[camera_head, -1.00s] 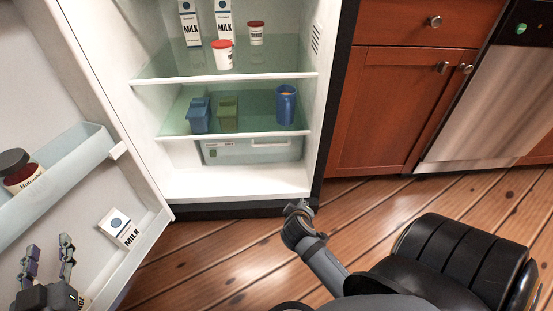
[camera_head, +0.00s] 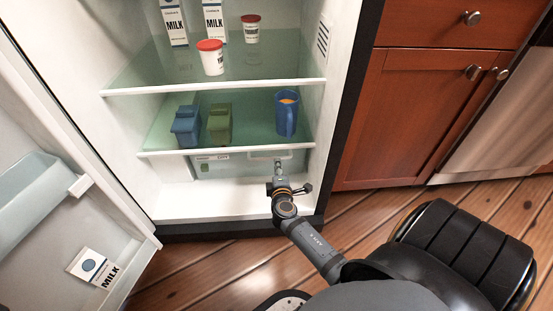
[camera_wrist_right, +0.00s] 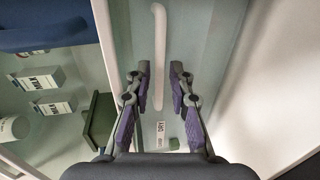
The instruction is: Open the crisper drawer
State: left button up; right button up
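The crisper drawer (camera_head: 236,166) is a pale translucent bin under the lowest glass shelf of the open fridge, and it looks closed. In the right wrist view its front (camera_wrist_right: 195,35) appears sideways, with a long pale bar handle (camera_wrist_right: 158,40) and a small label. My right gripper (camera_head: 279,168) is in front of the drawer's right half. It also shows in the right wrist view (camera_wrist_right: 160,78), with its two fingers apart on either side of the handle's line. I cannot tell whether they touch the handle. My left gripper is out of view.
The lower glass shelf (camera_head: 255,118) above holds a blue bin (camera_head: 186,126), a green bin (camera_head: 219,124) and a blue mug (camera_head: 286,113). The open fridge door (camera_head: 95,160) stands at left with a milk carton (camera_head: 94,268). Wooden cabinets (camera_head: 420,110) flank the right.

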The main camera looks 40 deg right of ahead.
jog(key=b+x, duration=0.1)
jog(key=x, duration=0.5)
jog(key=shift+w+d+b, duration=0.1)
jog(key=shift+b, duration=0.3)
grip_shut()
